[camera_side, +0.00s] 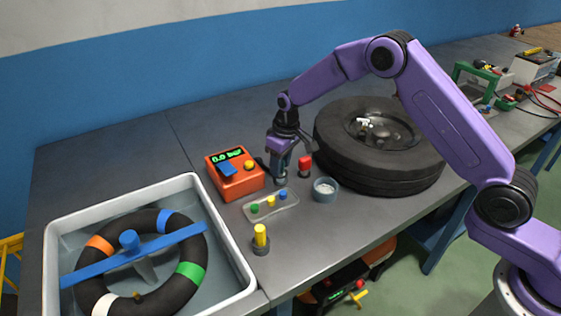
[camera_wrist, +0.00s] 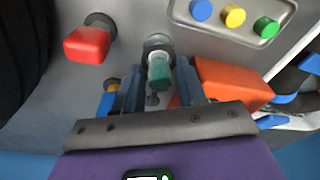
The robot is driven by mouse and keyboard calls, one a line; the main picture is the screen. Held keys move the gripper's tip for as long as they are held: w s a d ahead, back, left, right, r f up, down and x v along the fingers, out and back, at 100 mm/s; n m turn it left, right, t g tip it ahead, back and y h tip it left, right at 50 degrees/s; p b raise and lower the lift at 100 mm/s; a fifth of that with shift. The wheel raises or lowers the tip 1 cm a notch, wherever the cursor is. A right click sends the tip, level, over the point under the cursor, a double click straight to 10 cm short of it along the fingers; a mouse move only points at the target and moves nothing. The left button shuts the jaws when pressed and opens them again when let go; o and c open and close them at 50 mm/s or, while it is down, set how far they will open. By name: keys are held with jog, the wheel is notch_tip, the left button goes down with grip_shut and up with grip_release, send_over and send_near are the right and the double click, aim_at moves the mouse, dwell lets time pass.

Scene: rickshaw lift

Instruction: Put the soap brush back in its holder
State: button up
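A teal-green handled piece (camera_wrist: 160,72), which looks like the soap brush, stands between my fingers in the wrist view. A grey round base or cup (camera_wrist: 158,42) shows at its far end; I cannot tell whether the brush sits in it or above it. My gripper (camera_wrist: 160,80) has one finger on each side of the teal piece. Contact with it is unclear. In the side view my gripper (camera_side: 281,180) points down low over the bench, between the orange gauge box and the red-topped piece, and hides most of the brush.
The orange gauge box (camera_side: 234,175) and red piece (camera_side: 305,165) stand close by. A tray of coloured caps (camera_side: 270,206), a grey cup with white contents (camera_side: 325,189) and a yellow-topped piece (camera_side: 261,237) are nearer the front. A tyre (camera_side: 370,165) and water tub (camera_side: 235,262) flank them.

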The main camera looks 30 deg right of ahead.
jog(key=shift+o, duration=0.3)
jog(key=shift+r, duration=0.1)
notch_tip(320, 180, up, 12)
jog(key=s, duration=0.1)
jog(key=shift+s+d, duration=0.15)
jog(key=shift+d, duration=0.25)
jog(key=shift+s+r, duration=0.1)
jog(key=s+r+n, duration=0.2)
jog(key=s, duration=0.8)
jog(key=s+r+n, duration=0.2)
jog(key=s+r, duration=0.1)
jog(key=s, duration=0.7)
jog(key=s+d+n, duration=0.1)
jog(key=s+d, duration=0.2)
jog(key=s, duration=0.4)
jog(key=s+d+f+n, duration=0.1)
jog(key=s+d, duration=0.3)
jog(key=s, duration=0.3)
jog(key=s+d+f+n+g, duration=0.1)
jog(key=s+d, duration=0.3)
jog(key=s, duration=0.3)
jog(key=shift+s+d+f+n, duration=0.15)
jog(key=shift+s+d+n, duration=0.05)
jog(key=shift+s+n, duration=0.15)
